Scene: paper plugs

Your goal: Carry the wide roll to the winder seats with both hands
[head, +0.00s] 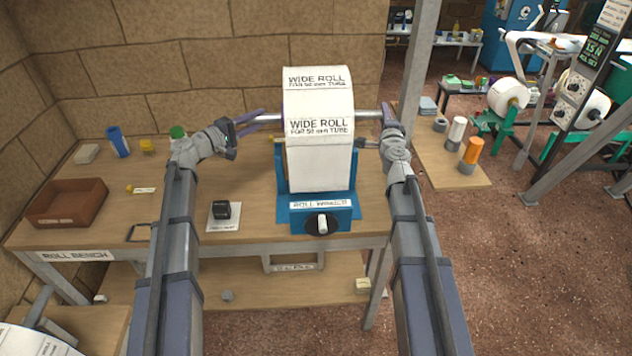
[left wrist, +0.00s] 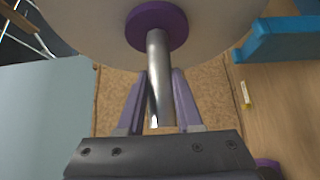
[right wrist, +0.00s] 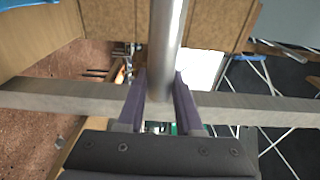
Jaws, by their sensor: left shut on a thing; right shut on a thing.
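The wide roll (head: 320,155) is a big white roll labelled "WIDE ROLL", on a metal bar that sticks out at both sides. It is in front of and over the blue roll stand (head: 322,217) on the bench; I cannot tell if it touches it. My left gripper (head: 262,117) is shut on the left bar end, and the left wrist view shows the bar (left wrist: 157,75) between its fingers, with a purple hub at the roll. My right gripper (head: 386,116) is shut on the right end of the bar (right wrist: 166,50). The winder seats cannot be made out for certain.
A green-framed machine (head: 490,124) with white rolls stands at the right, beyond a grey post (head: 408,75). The bench (head: 262,180) holds a brown tray (head: 68,203), a blue cup and a black block. A small table (head: 440,165) carries orange and white cylinders. Brown floor lies open at right.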

